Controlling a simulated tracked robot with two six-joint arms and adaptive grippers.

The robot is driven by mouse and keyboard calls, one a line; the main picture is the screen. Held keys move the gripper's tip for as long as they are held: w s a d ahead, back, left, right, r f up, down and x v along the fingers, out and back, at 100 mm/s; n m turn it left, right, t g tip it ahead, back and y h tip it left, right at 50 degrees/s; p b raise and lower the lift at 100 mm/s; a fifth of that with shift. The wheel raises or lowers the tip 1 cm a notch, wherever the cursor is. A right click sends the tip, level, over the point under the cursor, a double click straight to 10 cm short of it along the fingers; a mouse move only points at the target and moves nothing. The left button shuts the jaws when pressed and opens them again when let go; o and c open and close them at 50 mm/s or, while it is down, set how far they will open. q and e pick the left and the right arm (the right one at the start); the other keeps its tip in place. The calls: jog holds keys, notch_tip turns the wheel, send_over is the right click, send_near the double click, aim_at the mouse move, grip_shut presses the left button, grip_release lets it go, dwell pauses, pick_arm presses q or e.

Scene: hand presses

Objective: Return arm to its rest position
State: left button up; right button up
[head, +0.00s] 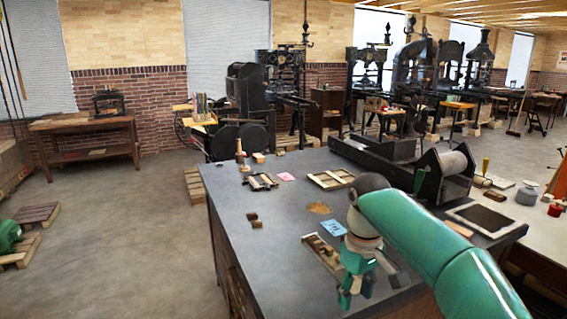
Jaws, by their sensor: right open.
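My right arm comes in from the lower right as a green link and reaches over the dark-topped table (240,215). Its right gripper (362,295) hangs at the end of the arm, with its green and dark fingers pointing down near the table's front. The gripper is open, and I see nothing held in it. A wooden tray with small pieces (322,252) lies just left of the gripper, partly hidden by it. A blue card (333,228) lies behind that tray. My left gripper is not in view.
A wooden frame (331,179), a smaller frame (261,182) and small brown blocks (256,223) lie on the table. A black press with a roller (446,172) stands at the back right. The table's left part is mostly clear. Open floor (120,230) lies to the left.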

jog(key=s+a+f+m+y, duration=0.1)
jog(key=s+f, duration=0.2)
jog(key=f, duration=1.2)
jog(key=s+a+f+m+y, duration=0.1)
jog(key=s+a+f+y, duration=0.15)
jog(key=f, duration=1.15)
jog(key=s+f+m, duration=0.3)
jog(key=s+f, duration=0.2)
jog(key=s, duration=0.5)
jog(key=s+d+f+m, duration=0.1)
jog(key=s+f, duration=0.4)
jog(key=s, duration=0.6)
jog(key=shift+s+d+f+m+t, duration=0.2)
jog(key=shift+d+m+t, duration=0.1)
jog(key=shift+m, duration=0.6)
jog(key=shift+w+a+y, duration=0.1)
jog(key=shift+y, duration=0.15)
jog(key=shift+c, duration=1.3)
